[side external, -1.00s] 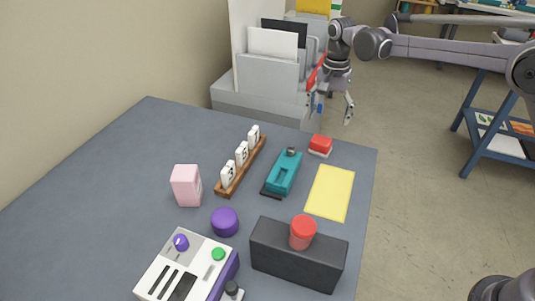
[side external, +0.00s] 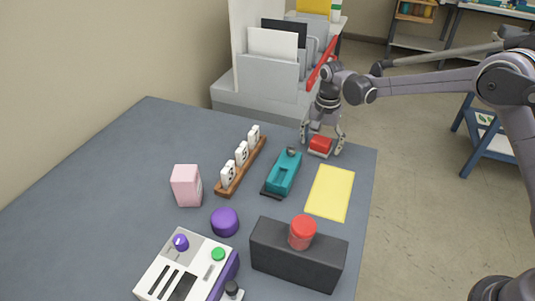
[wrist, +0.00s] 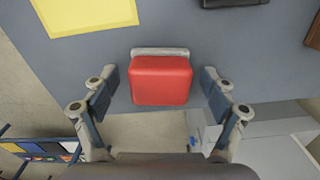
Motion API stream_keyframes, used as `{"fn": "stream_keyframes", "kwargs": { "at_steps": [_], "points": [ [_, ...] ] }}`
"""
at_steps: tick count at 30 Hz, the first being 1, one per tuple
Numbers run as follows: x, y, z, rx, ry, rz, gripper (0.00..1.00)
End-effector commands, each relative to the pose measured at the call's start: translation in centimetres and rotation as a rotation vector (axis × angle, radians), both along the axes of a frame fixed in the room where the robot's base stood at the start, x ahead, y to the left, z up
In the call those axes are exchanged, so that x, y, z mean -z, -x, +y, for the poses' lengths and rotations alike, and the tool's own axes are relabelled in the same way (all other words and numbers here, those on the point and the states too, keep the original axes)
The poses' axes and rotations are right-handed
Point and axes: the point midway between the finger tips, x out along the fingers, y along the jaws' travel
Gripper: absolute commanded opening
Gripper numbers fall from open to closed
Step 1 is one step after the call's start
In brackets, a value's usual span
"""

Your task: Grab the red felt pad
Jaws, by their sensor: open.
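The red felt pad (side external: 320,143) sits on a pale base at the far right corner of the grey table. In the wrist view the red pad (wrist: 161,80) lies in the middle, with a strip of its pale base (wrist: 160,51) showing along one side. My gripper (side external: 322,150) is open around it, low over the table. In the wrist view my gripper's fingers (wrist: 160,91) stand on either side of the pad, with a gap visible on both sides.
A teal stapler-like tool (side external: 284,172) and a yellow sheet (side external: 330,192) lie close by. A wooden rack with white number tiles (side external: 241,167) stands left of the tool. A grey file holder (side external: 267,82) stands behind the table. The table edge is right beside the pad.

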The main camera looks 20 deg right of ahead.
Motion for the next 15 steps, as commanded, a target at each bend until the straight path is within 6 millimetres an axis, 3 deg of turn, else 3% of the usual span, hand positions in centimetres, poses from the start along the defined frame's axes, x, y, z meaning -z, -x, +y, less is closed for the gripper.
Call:
{"fn": "stream_keyframes", "kwargs": {
  "at_steps": [5,11,15],
  "points": [
    [0.01,0.0,-0.02,0.0,0.0,0.0,0.85],
    [-0.01,0.0,-0.03,0.0,0.0,0.0,0.27],
    [-0.03,0.01,-0.02,0.0,0.0,0.0,0.26]
  ]
}}
